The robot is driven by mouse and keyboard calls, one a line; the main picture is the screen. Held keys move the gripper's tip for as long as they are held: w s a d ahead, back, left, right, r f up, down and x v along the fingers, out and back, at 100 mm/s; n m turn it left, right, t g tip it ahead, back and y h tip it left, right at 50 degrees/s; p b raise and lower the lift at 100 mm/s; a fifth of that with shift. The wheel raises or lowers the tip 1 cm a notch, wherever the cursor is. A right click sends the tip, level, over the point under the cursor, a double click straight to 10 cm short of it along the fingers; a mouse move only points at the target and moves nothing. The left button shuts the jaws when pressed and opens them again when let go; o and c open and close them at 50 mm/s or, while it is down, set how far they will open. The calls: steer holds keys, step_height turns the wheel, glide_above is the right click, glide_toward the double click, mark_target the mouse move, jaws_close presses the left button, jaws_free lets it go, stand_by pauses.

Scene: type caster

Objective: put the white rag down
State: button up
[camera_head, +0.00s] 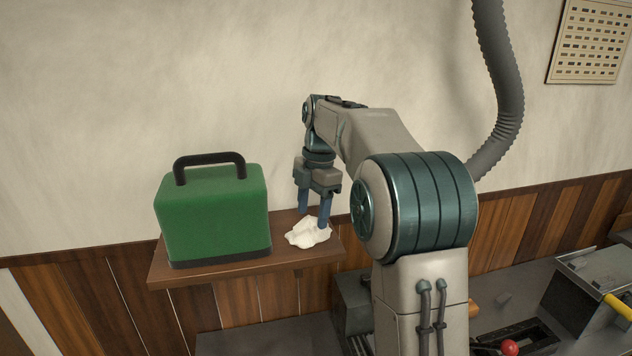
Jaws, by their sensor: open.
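The white rag (306,236) lies crumpled on the brown wooden shelf (215,275), near its right end. My gripper (313,219) points down just over the rag, with its two blue fingers apart. The right finger overlaps the rag in the picture, and the left finger is at its back left edge. Whether the fingers touch the rag is hard to tell from this view.
A green case (213,215) with a black handle fills the left part of the shelf, close to my gripper. The wall is right behind. A grey bench with a red knob (510,347) and a machine with a yellow handle (618,305) stands lower right.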

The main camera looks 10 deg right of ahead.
mark_target(317, 215)
step_height(317, 215, up, 10)
steer(key=d, duration=0.1)
steer(key=shift+w+f, duration=0.2)
steer(key=s+f+m+t, duration=0.1)
steer(key=s+f+m, duration=0.4)
steer(key=s+m, duration=0.2)
steer(key=s+a+f+m+t, duration=0.1)
steer(key=s+f+m+t, duration=0.1)
steer(key=s+f+m, duration=0.3)
steer(key=s+f+m+t+h, duration=0.1)
steer(key=s+f+m, duration=0.4)
steer(key=s+m, duration=0.5)
steer(key=s+t, duration=0.1)
steer(key=s, duration=0.6)
steer(key=shift+a+f, duration=0.25)
steer(key=shift+a, duration=0.1)
steer(key=shift+f, duration=0.1)
